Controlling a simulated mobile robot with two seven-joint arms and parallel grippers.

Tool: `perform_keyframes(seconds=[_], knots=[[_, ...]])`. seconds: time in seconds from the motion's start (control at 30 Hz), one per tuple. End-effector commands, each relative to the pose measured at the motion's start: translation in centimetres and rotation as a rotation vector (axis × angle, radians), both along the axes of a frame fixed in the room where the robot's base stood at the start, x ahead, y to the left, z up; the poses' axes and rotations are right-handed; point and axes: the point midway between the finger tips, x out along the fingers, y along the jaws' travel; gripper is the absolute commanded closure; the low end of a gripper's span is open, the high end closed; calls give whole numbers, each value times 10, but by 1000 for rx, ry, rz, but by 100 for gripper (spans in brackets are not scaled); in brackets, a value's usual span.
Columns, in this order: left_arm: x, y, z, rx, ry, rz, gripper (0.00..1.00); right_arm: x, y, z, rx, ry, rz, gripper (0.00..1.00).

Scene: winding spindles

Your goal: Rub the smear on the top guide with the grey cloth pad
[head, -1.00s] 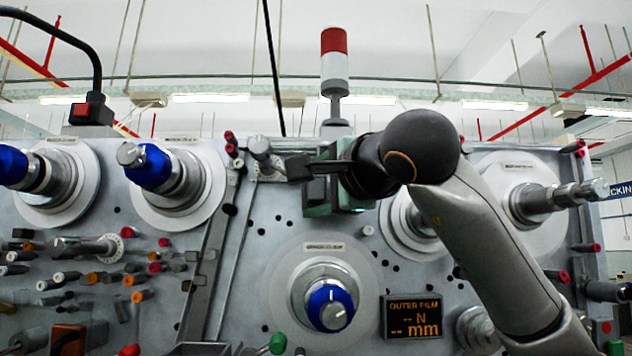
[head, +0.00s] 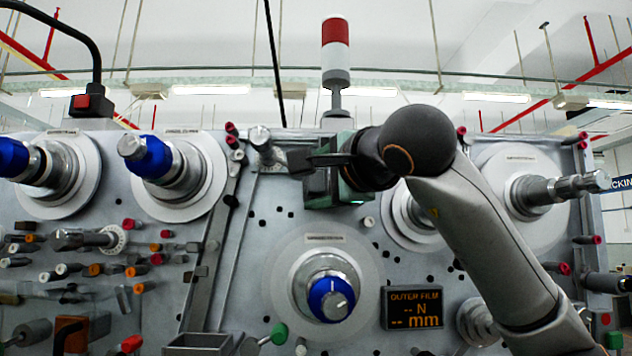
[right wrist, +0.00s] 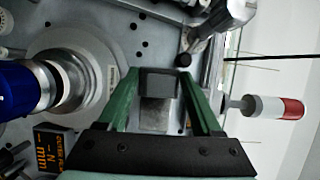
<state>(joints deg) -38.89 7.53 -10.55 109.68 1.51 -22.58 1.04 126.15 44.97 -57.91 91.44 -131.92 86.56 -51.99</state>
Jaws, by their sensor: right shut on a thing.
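The grey cloth pad (right wrist: 159,86) is a small dark grey block between the green fingers of my right gripper (right wrist: 157,82) in the right wrist view. My right gripper (head: 312,163) is shut on it, and the pad (head: 299,161) shows as a dark shape in the head view. A metal roller at the panel's upper edge (head: 262,141), seemingly the top guide, is just left of the pad. It also shows in the right wrist view (right wrist: 232,14). I cannot tell whether pad and roller touch. I cannot make out the smear. My left gripper is not in view.
Spindles with blue caps (head: 146,157) (head: 330,298) stick out of the grey panel. An orange-lettered display (head: 412,308) is at lower right. A red-and-white signal light (head: 336,55) stands above the panel. Several small pegs and knobs crowd the left side.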

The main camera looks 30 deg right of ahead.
Motion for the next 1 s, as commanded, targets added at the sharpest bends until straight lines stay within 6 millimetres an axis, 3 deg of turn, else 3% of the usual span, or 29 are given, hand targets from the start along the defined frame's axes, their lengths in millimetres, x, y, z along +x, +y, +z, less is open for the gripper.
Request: perform_keyframes(seconds=[0.73,1.0], knots=[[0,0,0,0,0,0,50,13,-8,0,0,0,0,78],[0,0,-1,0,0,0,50,8,-16,0,1,-1,-1,78]])
